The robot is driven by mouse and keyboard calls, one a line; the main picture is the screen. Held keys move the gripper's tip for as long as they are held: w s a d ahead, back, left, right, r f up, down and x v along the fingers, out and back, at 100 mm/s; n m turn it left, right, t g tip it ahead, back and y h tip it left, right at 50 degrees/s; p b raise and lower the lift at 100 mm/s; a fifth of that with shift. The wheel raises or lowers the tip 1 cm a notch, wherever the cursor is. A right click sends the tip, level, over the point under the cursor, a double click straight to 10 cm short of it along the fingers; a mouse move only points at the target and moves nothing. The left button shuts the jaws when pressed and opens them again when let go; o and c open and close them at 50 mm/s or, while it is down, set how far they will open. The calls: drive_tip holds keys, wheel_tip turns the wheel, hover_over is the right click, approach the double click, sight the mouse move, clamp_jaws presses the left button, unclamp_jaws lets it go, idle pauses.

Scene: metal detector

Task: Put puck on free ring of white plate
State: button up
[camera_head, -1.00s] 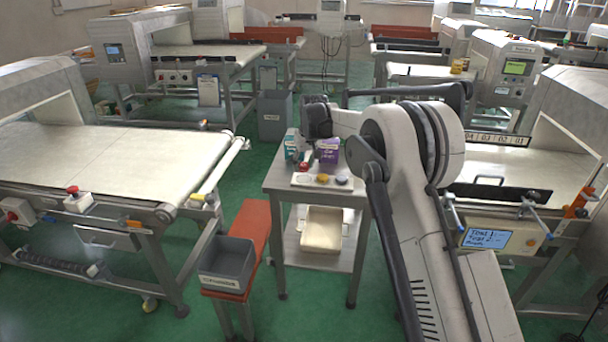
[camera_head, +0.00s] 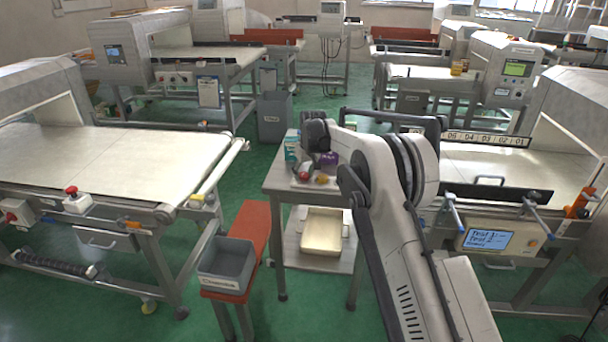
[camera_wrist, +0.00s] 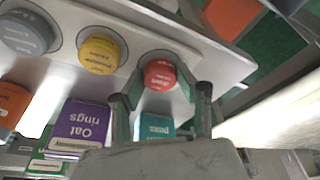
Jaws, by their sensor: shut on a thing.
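The white plate (camera_wrist: 228,62) lies on the small table and carries a row of rings. A grey-blue puck (camera_wrist: 25,35) sits in its left ring and a yellow puck (camera_wrist: 101,52) in the middle ring in the wrist view. My gripper (camera_wrist: 161,86) is shut on the red puck (camera_wrist: 160,73), at the plate's right ring. The ring's outline shows around the red puck's upper side. I cannot tell whether the puck touches the plate. In the head view the red puck (camera_head: 303,176) is small, beside the yellow puck (camera_head: 321,179); my arm hides part of the plate.
A purple "Oat rings" box (camera_wrist: 80,128), a teal box (camera_wrist: 156,127) and an orange box (camera_wrist: 10,103) stand close to the plate. The small table (camera_head: 277,181) has a cream tray (camera_head: 322,232) on its lower shelf. A grey bin (camera_head: 226,262) sits on a red bench.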

drive_tip(key=shift+f, duration=0.2)
drive_tip(key=o, duration=1)
drive_tip(key=shift+c, duration=0.2)
drive_tip(key=shift+r, duration=0.1)
